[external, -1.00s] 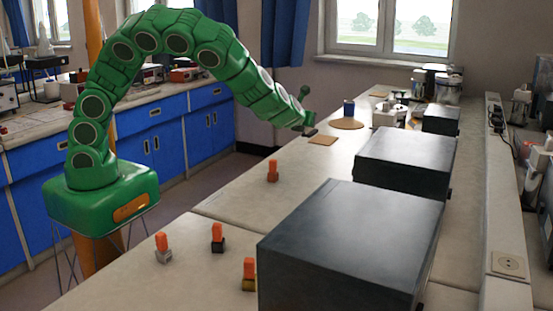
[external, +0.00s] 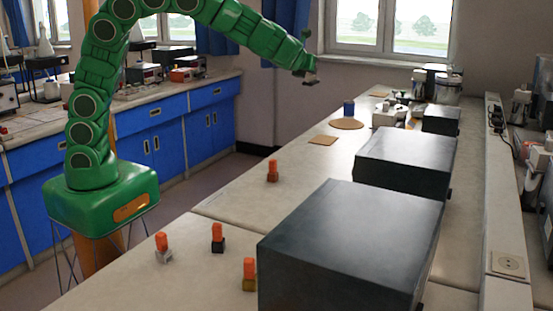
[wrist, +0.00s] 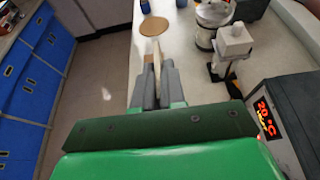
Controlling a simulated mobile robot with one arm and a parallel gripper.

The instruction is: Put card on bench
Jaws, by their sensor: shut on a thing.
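My gripper (external: 310,80) is raised above the far part of the bench in the external view. In the wrist view my gripper (wrist: 157,85) has its two grey fingers close together on a thin, pale tan piece (wrist: 156,52), which looks like the card seen nearly edge-on. The fingers hide most of it, and it is too small to make out in the external view. The long pale bench (external: 240,215) runs from the front to the window, and its top also shows in the wrist view (wrist: 130,52). The held piece is clear of the bench.
A tan square mat (external: 323,140), a round brown mat (external: 347,124) and a blue cup (external: 349,108) are on the far bench. Dark boxes (external: 350,240) line the right side. Several orange-topped pieces (external: 272,171) stand nearer. Free room lies around the square mat.

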